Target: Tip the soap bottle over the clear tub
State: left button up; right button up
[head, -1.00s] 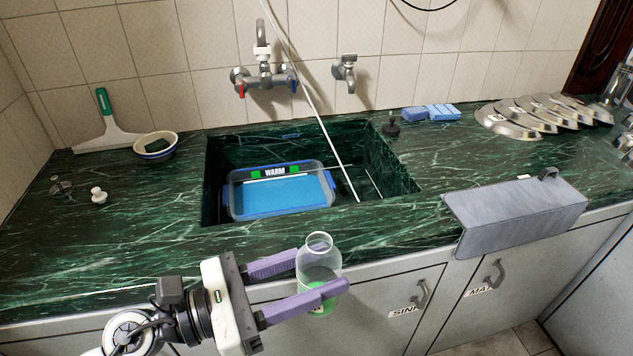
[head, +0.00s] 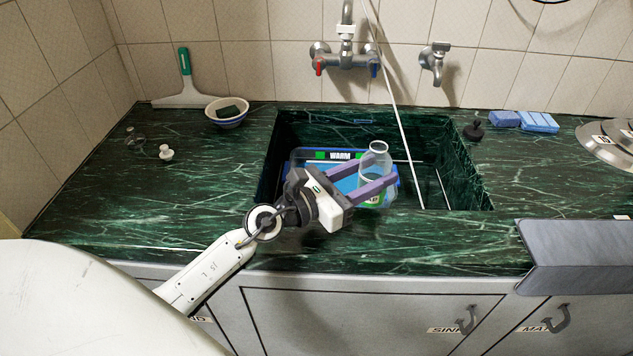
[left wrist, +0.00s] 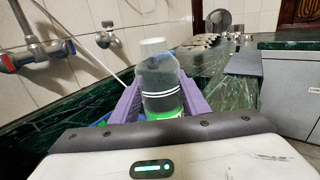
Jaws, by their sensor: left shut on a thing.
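The clear soap bottle (head: 375,160) with green liquid low inside is held upright between the purple fingers of my left gripper (head: 374,186). It also shows upright between the fingers in the left wrist view (left wrist: 160,85). My left gripper is shut on the bottle. In the head view the bottle overlaps the right part of the clear tub (head: 298,157), which has blue contents, blue end handles and a WARM label. The tub sits in the green marble sink, and my gripper hides much of its front. My right gripper is not in view.
A mixer tap (head: 345,57) and a small tap (head: 436,62) are on the tiled wall. A white hose (head: 400,120) runs into the sink (head: 455,165). A bowl (head: 228,110), squeegee (head: 184,85) and blue sponges (head: 525,120) stand on the counter. A grey panel (head: 580,255) hangs at front right.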

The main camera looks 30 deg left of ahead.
pick_arm(q)
jog(key=w+a+f+n+t+y, duration=0.1)
jog(key=w+a+f+n+y, duration=0.3)
jog(key=w+a+y, duration=0.3)
jog(key=w+a+n, duration=0.1)
jog(key=w+a, duration=0.1)
jog(key=a, duration=0.3)
jog(key=shift+w+f+y, duration=0.15)
jog(key=shift+f+y, duration=0.15)
jog(key=shift+a+r+n+b, duration=0.15)
jog(key=shift+a+n, duration=0.3)
jog(key=shift+n, duration=1.2)
jog(key=shift+a+n+b, duration=0.15)
jog(key=shift+a+n, duration=0.25)
jog(key=shift+n, duration=1.2)
jog(key=shift+a+r+n+b, duration=0.15)
jog(key=shift+a+n, duration=0.3)
jog(key=shift+n, duration=1.2)
jog(key=shift+d+f, duration=0.1)
jog(key=shift+f, duration=0.05)
jog(key=shift+d+f+n+b, duration=0.1)
jog(key=shift+f+n+b, duration=0.1)
jog(key=shift+n, duration=0.5)
jog(key=shift+d+f+n+b, duration=0.1)
jog(key=shift+f+n+b, duration=0.1)
jog(key=shift+n, duration=0.5)
jog(key=shift+r, duration=0.15)
